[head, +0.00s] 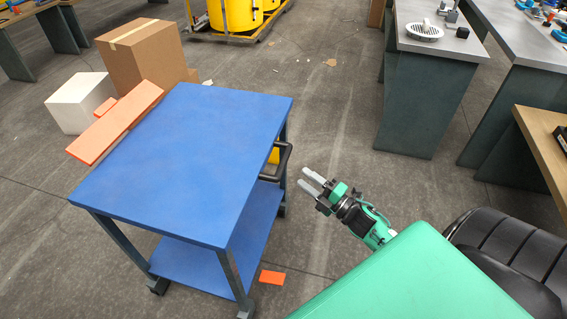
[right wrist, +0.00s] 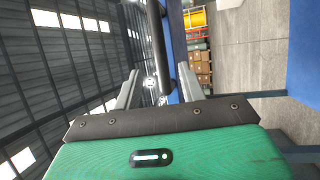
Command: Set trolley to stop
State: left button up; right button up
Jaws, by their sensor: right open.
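The blue two-deck trolley (head: 180,160) stands on the floor left of centre, with dark legs and casters. Its black handle (head: 284,160) sticks out from its right side. A long orange bar (head: 118,122) lies along its far left edge; I cannot tell whether they touch. A small orange plate (head: 272,277) is on the floor near the front right caster. My right gripper (head: 304,178) is open and empty, just right of the handle. In the right wrist view the handle (right wrist: 157,45) runs between the open fingers (right wrist: 160,72), beyond their tips. My left gripper is out of view.
A cardboard box (head: 143,55) and a white box (head: 80,103) stand behind the orange bar. Yellow drums on a skid (head: 235,15) are at the back. Workbenches (head: 425,95) line the right. The floor between trolley and benches is mostly clear.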

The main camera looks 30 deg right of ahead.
aim_at(284, 163)
jog(key=x, duration=0.9)
jog(key=shift+w, duration=0.15)
grip_shut()
